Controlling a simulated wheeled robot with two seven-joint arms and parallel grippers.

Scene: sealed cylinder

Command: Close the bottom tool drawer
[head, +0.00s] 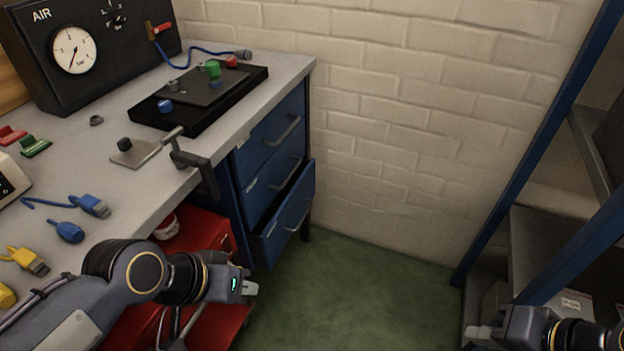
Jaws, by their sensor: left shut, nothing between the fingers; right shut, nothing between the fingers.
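The blue drawer unit stands under the far right end of the bench. Its bottom tool drawer (286,217) is pulled part way out, with a grey bar handle (298,216) on its front. The two drawers above it, the top drawer (272,136) and the middle drawer (274,180), look shut. My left gripper (250,288) is shut and empty, in front of the bottom drawer and nearer to me, apart from it in the picture. My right gripper (478,332) is shut and empty at the lower right, far from the drawer.
A red cabinet (205,232) stands below the bench, beside the drawer unit and behind my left arm. A clamp (193,165) hangs over the bench edge. Green floor (350,285) is clear between the drawers and the blue-framed shelf (545,250) at right.

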